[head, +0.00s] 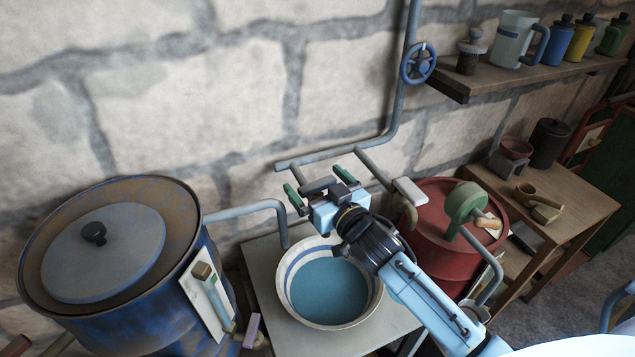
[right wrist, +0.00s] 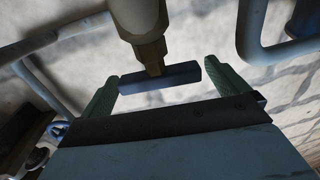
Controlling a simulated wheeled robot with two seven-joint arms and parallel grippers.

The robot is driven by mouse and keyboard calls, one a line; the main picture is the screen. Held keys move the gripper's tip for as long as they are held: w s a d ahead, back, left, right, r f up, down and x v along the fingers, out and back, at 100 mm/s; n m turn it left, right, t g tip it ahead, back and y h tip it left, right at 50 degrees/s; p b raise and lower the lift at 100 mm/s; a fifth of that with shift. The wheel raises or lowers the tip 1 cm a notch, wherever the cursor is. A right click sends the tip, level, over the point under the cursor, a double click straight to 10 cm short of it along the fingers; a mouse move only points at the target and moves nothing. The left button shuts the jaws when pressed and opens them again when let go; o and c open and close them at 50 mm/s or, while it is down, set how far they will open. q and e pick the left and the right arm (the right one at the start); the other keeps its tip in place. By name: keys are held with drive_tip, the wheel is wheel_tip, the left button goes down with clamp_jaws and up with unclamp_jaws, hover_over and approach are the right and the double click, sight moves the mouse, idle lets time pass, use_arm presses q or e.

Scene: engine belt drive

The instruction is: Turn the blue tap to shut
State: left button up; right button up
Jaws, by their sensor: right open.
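The blue tap handle (right wrist: 160,75) is a short, dark blue bar in the right wrist view. It sits on a brass stem (right wrist: 150,50) below a pale, thick pipe end. My right gripper (head: 318,184) is open, with green fingers. The fingers (right wrist: 155,88) stand one at each end of the bar, with small gaps showing. In the head view the gripper is above the back of the basin, in front of the wall pipe, and largely hides the tap. My left gripper is not in view.
A striped basin (head: 290,305) of water stands below my right arm. A blue rusty drum (head: 190,235) is at left, a red drum (head: 440,200) at right. A white-handled tap (head: 410,192) is close to my wrist. A blue handwheel (head: 418,63) is on the wall pipe (head: 390,115).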

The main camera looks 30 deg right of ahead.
drive_tip(key=c, duration=1)
drive_tip(key=shift+m+h, duration=0.8)
drive_tip(key=shift+h, duration=0.4)
drive_tip(key=o, duration=1)
